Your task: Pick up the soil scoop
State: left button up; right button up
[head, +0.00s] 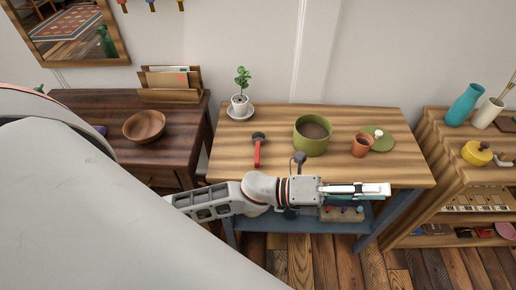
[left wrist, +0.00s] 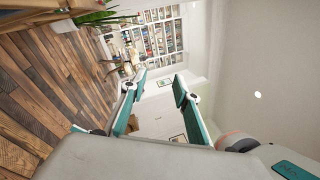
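The soil scoop (head: 257,152) lies on the wooden table (head: 222,158), in the head view. It has a red handle pointing toward the table's front edge and a dark head at the back. My left gripper (head: 386,190) reaches across the table's front edge, to the right of the scoop and apart from it, pointing right. In the left wrist view my left gripper (left wrist: 160,81) has its teal fingers spread, with nothing between them. The scoop does not show in that view. My right gripper is in neither view.
A green pot (head: 311,136), a terracotta pot (head: 361,145), a green saucer (head: 381,145) and a potted plant (head: 240,104) stand around the scoop. A dark table (head: 100,110) with a wooden bowl (head: 144,126) is left; a shelf (head: 445,160) is right.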

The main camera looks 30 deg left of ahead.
pick_arm(q)
jog(key=s+d+m+g, duration=0.2)
jog(key=s+m+g, duration=0.1)
jog(key=m+g, duration=0.3)
jog(key=m+g+y, duration=0.2)
jog(key=m+y, duration=1.7)
jog(key=m, duration=0.5)
send_over(258, 152)
jog(key=f, duration=0.5)
jog(key=f+p, duration=0.1)
jog(key=f, duration=0.2)
jog(key=shift+s+d+f, duration=0.15)
jog(key=shift+s+d, duration=0.2)
jog(key=shift+d, duration=0.05)
jog(key=shift+a+f, duration=0.2)
jog(key=shift+a, duration=0.1)
notch_tip(258, 152, down, 2)
jog(key=shift+w+f, duration=0.1)
jog(key=shift+f, duration=0.15)
jog(key=f, duration=0.4)
jog(key=shift+w+a+f, duration=0.2)
jog(key=shift+w+f, duration=0.05)
jog(key=shift+f, duration=0.15)
grip_shut()
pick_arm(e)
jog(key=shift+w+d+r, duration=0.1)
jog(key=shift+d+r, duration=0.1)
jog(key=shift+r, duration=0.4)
